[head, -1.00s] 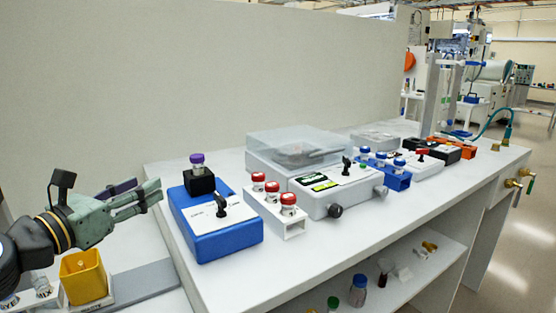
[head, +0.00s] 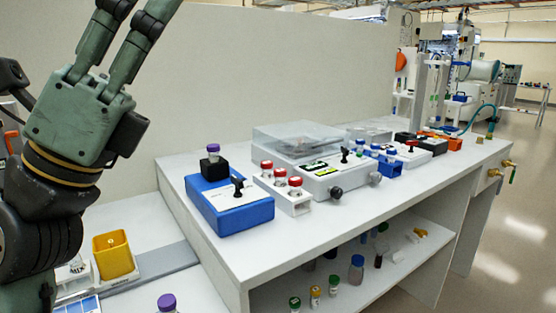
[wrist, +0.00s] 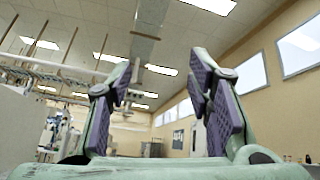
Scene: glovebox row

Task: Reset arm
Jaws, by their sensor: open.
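My gripper (head: 140,12) is raised at the upper left of the head view, pointing up, with its fingertips near or past the top edge. In the wrist view my gripper (wrist: 160,95) shows two green fingers with purple pads, spread apart. Nothing is between them. The gripper is well above the bench and touches nothing that I can see.
The white bench (head: 225,265) holds a blue box (head: 228,208) with a purple-capped vial (head: 213,152), a rack of red-capped vials (head: 290,200) and a grey-white device (head: 330,180). A yellow container (head: 113,256) stands lower left, a purple-capped vial (head: 167,303) at the bottom edge.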

